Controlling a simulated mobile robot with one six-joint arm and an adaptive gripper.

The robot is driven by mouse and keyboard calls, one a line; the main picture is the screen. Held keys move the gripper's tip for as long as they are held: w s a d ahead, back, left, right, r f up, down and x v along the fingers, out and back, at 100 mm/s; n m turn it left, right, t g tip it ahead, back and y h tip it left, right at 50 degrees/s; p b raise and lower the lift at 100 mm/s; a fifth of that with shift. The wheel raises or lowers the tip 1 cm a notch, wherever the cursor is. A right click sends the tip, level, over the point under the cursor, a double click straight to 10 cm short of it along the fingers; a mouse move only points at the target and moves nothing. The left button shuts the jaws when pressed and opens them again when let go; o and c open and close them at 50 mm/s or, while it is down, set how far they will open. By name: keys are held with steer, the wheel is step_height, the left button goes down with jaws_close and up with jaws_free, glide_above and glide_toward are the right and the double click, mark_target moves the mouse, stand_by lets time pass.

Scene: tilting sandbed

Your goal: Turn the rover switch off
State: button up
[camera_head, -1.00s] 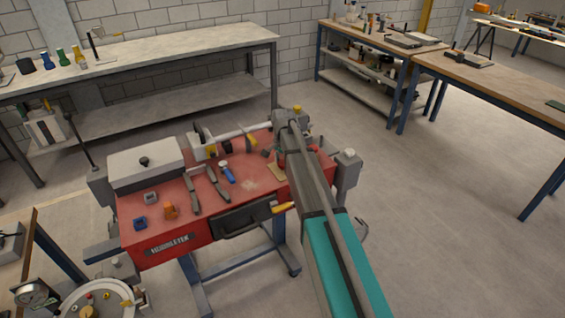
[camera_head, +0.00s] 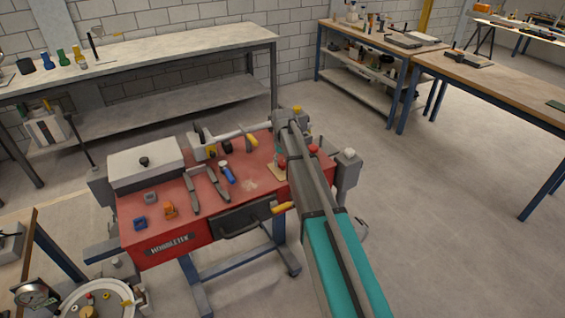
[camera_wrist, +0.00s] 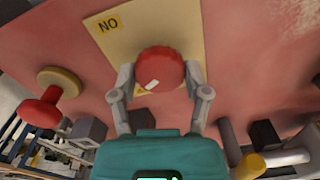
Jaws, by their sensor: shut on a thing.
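The rover switch is a red round knob (camera_wrist: 160,68) on a pale yellow plate (camera_wrist: 196,22) in the wrist view. A label reading ON, upside down, is at the plate's upper left. A small white mark on the knob is near its lower edge, away from the label. My gripper (camera_wrist: 160,76) has one finger on each side of the knob and is shut on it.
A red knob with a yellowish collar (camera_wrist: 40,112) is left of the switch in the wrist view. Pliers (camera_head: 192,192) and a blue-handled tool (camera_head: 228,173) lie on the red bench top (camera_head: 250,185). A white-grey box (camera_head: 145,160) is at its left.

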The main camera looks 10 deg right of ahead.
steer(key=shift+s+n, duration=0.1)
steer(key=shift+n, duration=1.2)
steer(key=o, duration=1.1)
steer(key=shift+o, duration=0.2)
steer(key=s+r+m+p, duration=0.1)
steer(key=s+m, duration=0.2)
steer(key=s, duration=2.6)
steer(key=shift+a+r, duration=0.1)
